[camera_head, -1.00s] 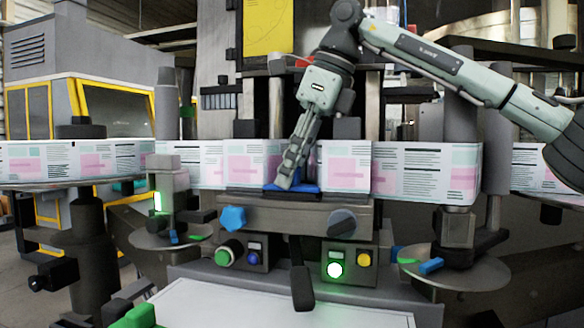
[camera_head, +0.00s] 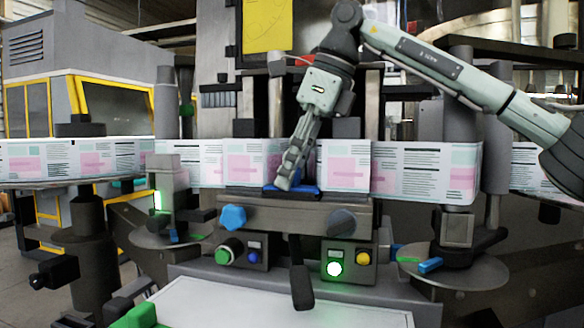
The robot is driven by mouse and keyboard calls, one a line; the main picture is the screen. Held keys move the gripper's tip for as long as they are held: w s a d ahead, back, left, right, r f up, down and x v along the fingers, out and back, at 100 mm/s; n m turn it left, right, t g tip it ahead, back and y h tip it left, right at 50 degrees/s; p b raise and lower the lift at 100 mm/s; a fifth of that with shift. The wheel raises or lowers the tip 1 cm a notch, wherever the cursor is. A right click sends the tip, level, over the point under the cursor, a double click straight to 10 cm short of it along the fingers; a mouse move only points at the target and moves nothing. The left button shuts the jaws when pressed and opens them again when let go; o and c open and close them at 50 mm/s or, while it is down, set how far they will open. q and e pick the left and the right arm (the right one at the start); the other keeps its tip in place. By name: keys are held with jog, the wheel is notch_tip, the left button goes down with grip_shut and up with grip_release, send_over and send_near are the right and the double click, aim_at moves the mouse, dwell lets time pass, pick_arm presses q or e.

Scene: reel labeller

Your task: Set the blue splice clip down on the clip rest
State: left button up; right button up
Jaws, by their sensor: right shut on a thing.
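The blue splice clip (camera_head: 308,190) is low and flat, at the front of the label web on the grey splice block (camera_head: 285,208). My right gripper (camera_head: 285,184) reaches down over it from above right, its fingers shut on it and hiding its middle. The clip's ends show on both sides of the fingers. Whether the clip touches the block under it, I cannot tell. I cannot pick out the clip rest for sure. My left gripper is not in view.
The printed label web (camera_head: 425,172) runs across behind the clip. A blue star knob (camera_head: 233,217), a dark knob (camera_head: 342,223) and a black lever (camera_head: 300,285) stand in front. Round plates with small blue and green pieces flank the block, including the right plate (camera_head: 480,277).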

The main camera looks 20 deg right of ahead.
aim_at(312, 187)
jog(key=shift+f, duration=0.3)
jog(key=o, duration=1.1)
jog(key=shift+f, duration=0.1)
jog(key=v, duration=0.8)
jog(key=shift+r, duration=0.35)
